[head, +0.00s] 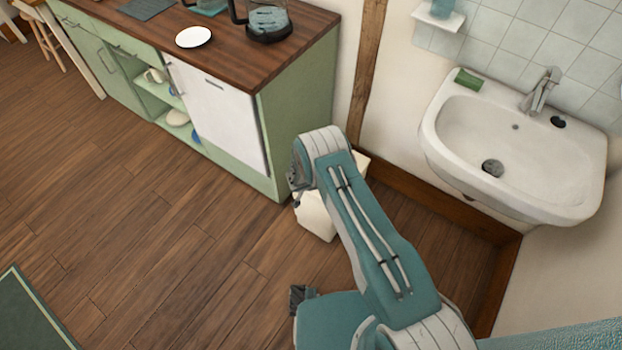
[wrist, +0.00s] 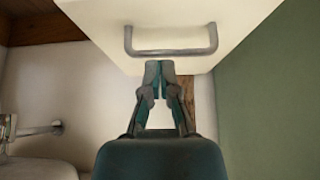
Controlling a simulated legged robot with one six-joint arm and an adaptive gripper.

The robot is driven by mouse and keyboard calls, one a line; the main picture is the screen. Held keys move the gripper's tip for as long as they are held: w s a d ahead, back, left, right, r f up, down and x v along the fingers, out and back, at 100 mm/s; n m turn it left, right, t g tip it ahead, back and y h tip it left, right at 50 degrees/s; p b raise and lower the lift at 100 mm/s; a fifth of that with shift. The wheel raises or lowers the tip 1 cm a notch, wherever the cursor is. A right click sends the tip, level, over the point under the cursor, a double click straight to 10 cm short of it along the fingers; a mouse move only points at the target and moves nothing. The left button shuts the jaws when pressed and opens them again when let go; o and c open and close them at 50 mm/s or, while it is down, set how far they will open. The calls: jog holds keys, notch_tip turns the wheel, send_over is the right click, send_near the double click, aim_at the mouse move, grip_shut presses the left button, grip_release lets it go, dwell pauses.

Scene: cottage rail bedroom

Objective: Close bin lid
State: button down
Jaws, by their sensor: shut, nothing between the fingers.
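The cream bin (head: 315,217) stands on the floor beside the green cabinet's end. My arm hides much of it in the head view. A cream piece also shows past the arm's far side (head: 362,164); I cannot tell if it is the lid. In the wrist view a cream panel (wrist: 95,30) with a grey bar handle (wrist: 172,52) fills the top middle. Whether this panel is the lid or the body is unclear. My gripper (wrist: 160,68) is shut and empty, its tips at the panel's edge near the handle. Contact cannot be told.
The green cabinet (head: 290,125) with a wooden top is left of the bin. A white sink (head: 515,150) hangs on the wall to the right. A wooden post (head: 367,65) rises behind. The wooden floor (head: 170,230) at left is clear up to a green rug (head: 25,315).

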jog(key=v, duration=0.9)
jog(key=shift+w, duration=0.25)
jog(key=shift+r, duration=0.15)
jog(key=w+d+r+h, duration=0.1)
jog(key=d+r, duration=0.2)
jog(key=r, duration=0.7)
jog(key=w+d+r, duration=0.2)
jog(key=d+r, duration=0.1)
jog(key=r, duration=0.6)
jog(key=s+d+r+n, duration=0.1)
jog(key=s+d+r, duration=0.2)
jog(key=r, duration=0.5)
jog(key=s+d+r, duration=0.2)
jog(key=d+r, duration=0.1)
jog(key=r, duration=0.5)
jog(key=s+d+r+n+g+y, duration=0.1)
jog(key=s+d+r, duration=0.2)
jog(key=s+r, duration=0.35)
jog(key=s+d+r+n, duration=0.1)
jog(key=s+d+r, duration=0.2)
jog(key=s+r, duration=0.35)
jog(key=s+a+r+n+t+y, duration=0.1)
jog(key=s+r+n+y, duration=0.2)
jog(key=s, duration=1.2)
jog(key=shift+s+r+n+y, duration=0.2)
jog(key=shift+s+n+y, duration=0.1)
jog(key=shift+s, duration=0.1)
